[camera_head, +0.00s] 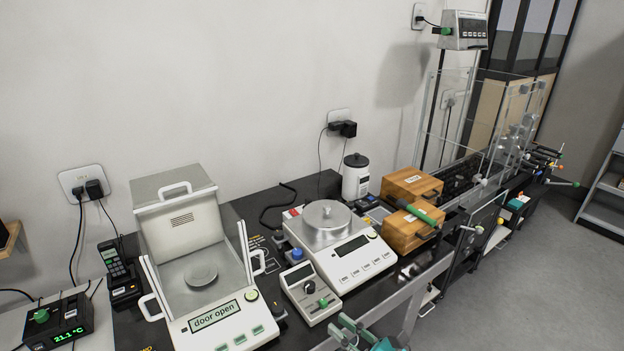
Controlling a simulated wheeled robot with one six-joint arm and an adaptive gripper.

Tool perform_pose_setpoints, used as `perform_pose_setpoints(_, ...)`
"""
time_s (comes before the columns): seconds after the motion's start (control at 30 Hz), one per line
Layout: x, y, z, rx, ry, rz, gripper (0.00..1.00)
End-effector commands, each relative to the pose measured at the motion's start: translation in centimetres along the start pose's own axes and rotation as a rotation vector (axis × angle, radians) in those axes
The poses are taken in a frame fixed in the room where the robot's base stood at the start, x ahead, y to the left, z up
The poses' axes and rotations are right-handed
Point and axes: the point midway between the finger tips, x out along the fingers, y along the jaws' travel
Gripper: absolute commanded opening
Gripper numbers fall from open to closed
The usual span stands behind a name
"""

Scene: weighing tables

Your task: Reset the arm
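A teal and grey part of my arm with what looks like my gripper (352,332) shows at the bottom edge, in front of the dark weighing table (404,274). Most of the arm is cut off by the frame. The fingers are too small and partly hidden, so I cannot tell whether they are open or shut. No object is clearly seen in them.
The balance with a draft shield (186,215) reads "door open". A balance with a round pan (352,262) and a small meter (310,292) stand close to the arm. Wooden boxes (408,234) are further right. Grey floor (540,280) at right is clear.

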Motion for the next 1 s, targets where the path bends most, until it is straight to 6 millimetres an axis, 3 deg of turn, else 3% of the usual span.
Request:
perform_pose_setpoints(0.37,-2.0,0.8,-3.3,-0.142,0.066,-0.084,0.22)
perform_pose_setpoints(0.57,-4.0,1.6,-5.9,-0.279,0.136,-0.147,0.22)
perform_pose_setpoints(0.77,-7.7,3.1,-9.4,-0.506,0.26,-0.22,0.22)
perform_pose_setpoints(1.0,-15.0,6.2,-13.3,-0.941,0.505,-0.272,0.22)
